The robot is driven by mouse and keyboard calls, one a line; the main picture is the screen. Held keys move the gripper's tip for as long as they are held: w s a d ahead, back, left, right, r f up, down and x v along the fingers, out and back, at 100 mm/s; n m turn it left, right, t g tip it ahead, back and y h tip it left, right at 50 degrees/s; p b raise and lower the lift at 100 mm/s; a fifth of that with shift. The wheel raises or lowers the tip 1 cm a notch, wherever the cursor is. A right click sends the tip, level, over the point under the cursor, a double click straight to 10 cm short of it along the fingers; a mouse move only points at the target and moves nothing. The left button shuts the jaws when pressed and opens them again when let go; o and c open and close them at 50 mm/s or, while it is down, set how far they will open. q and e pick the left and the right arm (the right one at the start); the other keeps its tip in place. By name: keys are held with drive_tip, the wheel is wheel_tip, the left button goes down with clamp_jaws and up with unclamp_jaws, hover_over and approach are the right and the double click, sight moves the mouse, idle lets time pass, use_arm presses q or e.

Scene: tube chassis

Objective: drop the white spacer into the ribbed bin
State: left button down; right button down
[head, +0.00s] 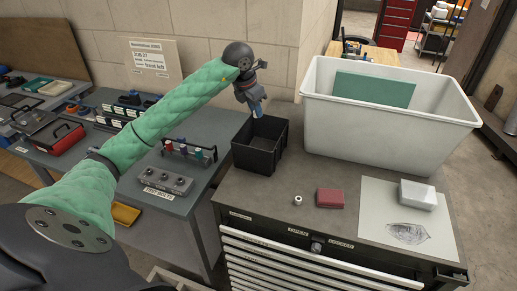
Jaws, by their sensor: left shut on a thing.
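The black bin (261,160), which looks like the ribbed bin, stands open at the back left of the cabinet top. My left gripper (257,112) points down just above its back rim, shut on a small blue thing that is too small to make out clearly. A small white ring-like piece with a dark hole, which looks like the white spacer (298,200), sits on the cabinet top in front of the bin, apart from my gripper. The bin's floor is mostly hidden in shadow. My right gripper is not in view.
A large white tub (385,130) with a green panel (372,90) stands right of the bin. A red block (330,198) and a white block (418,194) on a paper sheet (378,222) lie in front. A lower grey bench (190,200) with tools stands at left.

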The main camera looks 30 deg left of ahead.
use_arm(q)
drive_tip(key=shift+f, duration=0.2)
drive_tip(key=c, duration=1.3)
unclamp_jaws()
drive_tip(key=shift+o, duration=0.2)
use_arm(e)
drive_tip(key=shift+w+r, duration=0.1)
use_arm(q)
drive_tip(key=shift+r, duration=0.15)
drive_tip(key=b+v, duration=0.3)
drive_tip(key=v, duration=0.4)
drive_tip(key=shift+r, duration=0.2)
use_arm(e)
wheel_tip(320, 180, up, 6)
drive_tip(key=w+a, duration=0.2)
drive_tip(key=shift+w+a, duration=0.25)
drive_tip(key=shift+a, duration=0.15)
use_arm(q)
drive_tip(key=shift+s, duration=0.1)
